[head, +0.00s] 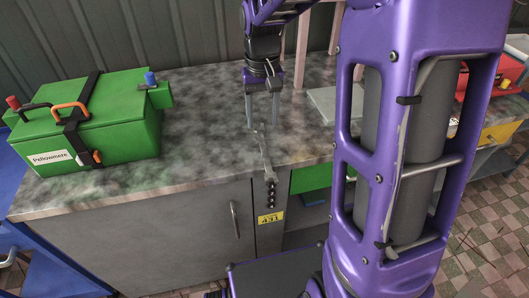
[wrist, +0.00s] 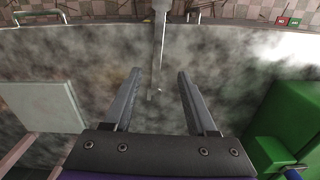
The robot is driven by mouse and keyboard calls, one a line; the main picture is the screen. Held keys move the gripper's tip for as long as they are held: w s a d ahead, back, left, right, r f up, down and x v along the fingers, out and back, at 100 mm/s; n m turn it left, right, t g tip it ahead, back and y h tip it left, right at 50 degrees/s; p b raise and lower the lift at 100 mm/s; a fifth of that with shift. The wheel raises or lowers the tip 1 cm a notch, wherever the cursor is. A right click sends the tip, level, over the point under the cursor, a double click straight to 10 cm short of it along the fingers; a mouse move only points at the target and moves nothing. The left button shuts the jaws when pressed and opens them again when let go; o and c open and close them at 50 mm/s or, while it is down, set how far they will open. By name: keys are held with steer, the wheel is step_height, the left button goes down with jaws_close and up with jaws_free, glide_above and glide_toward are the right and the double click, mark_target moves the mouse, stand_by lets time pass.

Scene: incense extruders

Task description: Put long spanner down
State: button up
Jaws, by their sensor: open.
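The long spanner (head: 265,153) is a thin grey bar at the front edge of the grey mottled worktop (head: 200,110). Its near end reaches the edge and seems to stick out past it. My gripper (head: 262,126) points down over the worktop behind the spanner, fingers apart. In the wrist view the spanner (wrist: 159,42) runs from the top of the picture to the gap between the open fingertips (wrist: 158,71). The fingers show clear space on both sides of it. I cannot tell whether the fingertips touch the worktop.
A green case (head: 85,130) with black straps stands at the left of the worktop. A pale flat plate (head: 325,103) lies to the right of my gripper. Worktop between case and gripper is bare.

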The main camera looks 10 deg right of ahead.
mark_target(264, 150)
steer(key=f, duration=0.3)
steer(key=f+b, duration=0.1)
steer(key=f, duration=0.5)
steer(key=shift+w+d+f+b, duration=0.25)
steer(key=shift+f+b, duration=0.05)
jaws_close()
